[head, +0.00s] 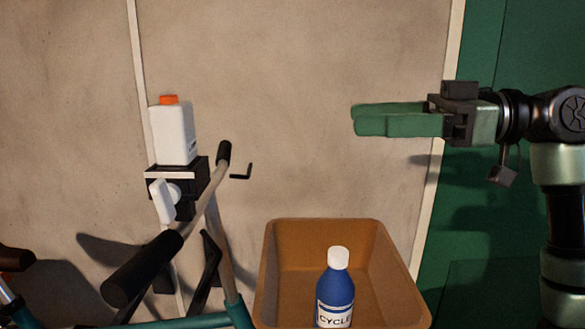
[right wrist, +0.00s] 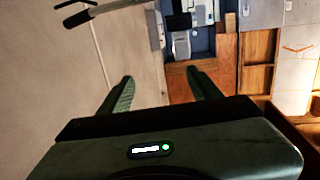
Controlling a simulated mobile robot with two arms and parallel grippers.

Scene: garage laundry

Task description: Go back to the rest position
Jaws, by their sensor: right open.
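My right gripper (head: 357,119) comes in from the right in the head view, level and raised above the orange-brown bin. Its green fingers look close together from the side there. In the right wrist view the two fingers (right wrist: 160,80) stand well apart with nothing between them, so it is open and empty. My left gripper does not show in either view.
An orange-brown bin (head: 268,285) holds an upright blue bottle (head: 336,290) with a white cap. A white bottle (head: 174,136) with an orange cap stands on a black support at left. Handlebars (head: 145,268) rise at lower left. Wooden shelves (right wrist: 258,78) show in the wrist view.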

